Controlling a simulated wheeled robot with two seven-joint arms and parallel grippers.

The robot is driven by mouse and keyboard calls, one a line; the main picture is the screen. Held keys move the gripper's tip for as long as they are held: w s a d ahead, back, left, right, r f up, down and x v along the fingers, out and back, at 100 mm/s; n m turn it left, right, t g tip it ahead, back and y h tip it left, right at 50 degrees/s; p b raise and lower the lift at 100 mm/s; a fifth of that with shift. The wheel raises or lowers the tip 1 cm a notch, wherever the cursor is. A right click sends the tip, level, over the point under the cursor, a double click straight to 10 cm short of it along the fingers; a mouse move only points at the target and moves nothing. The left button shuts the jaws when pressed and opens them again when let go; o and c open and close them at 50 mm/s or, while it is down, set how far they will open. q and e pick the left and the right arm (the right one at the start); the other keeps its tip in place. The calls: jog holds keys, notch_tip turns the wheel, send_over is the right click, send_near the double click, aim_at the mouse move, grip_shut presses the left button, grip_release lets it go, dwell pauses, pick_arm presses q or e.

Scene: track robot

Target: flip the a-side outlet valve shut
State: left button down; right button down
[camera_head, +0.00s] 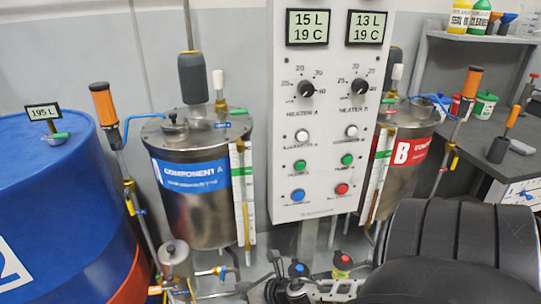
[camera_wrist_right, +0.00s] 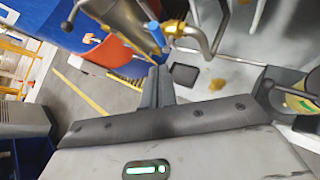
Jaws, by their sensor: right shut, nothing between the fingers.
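The A-side tank (camera_head: 198,205), steel with a blue COMPONENT A label, stands left of the control panel. Low under it runs outlet piping with a blue-handled valve (camera_head: 222,271). The right wrist view shows this blue handle (camera_wrist_right: 154,33) beside a yellow fitting (camera_wrist_right: 176,29), just beyond the fingertips. My right gripper (camera_wrist_right: 159,72) is shut and empty, its fingers pointing at the piping with a small apparent gap. In the head view its dark fingers (camera_head: 250,287) are low, right of the valve. I cannot tell the exact handle angle. My left gripper is out of view.
A blue drum (camera_head: 45,190) stands at left and a white control panel (camera_head: 325,110) in the middle. The B tank (camera_head: 405,160) is behind my right arm. Orange-handled pump pipes (camera_head: 104,104) rise beside the A tank.

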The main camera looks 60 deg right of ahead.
jog(key=r+v, duration=0.1)
jog(key=v, duration=0.8)
jog(key=shift+w+a+r+p, duration=0.15)
jog(key=shift+w+a+p, duration=0.1)
jog(key=shift+w+p, duration=0.1)
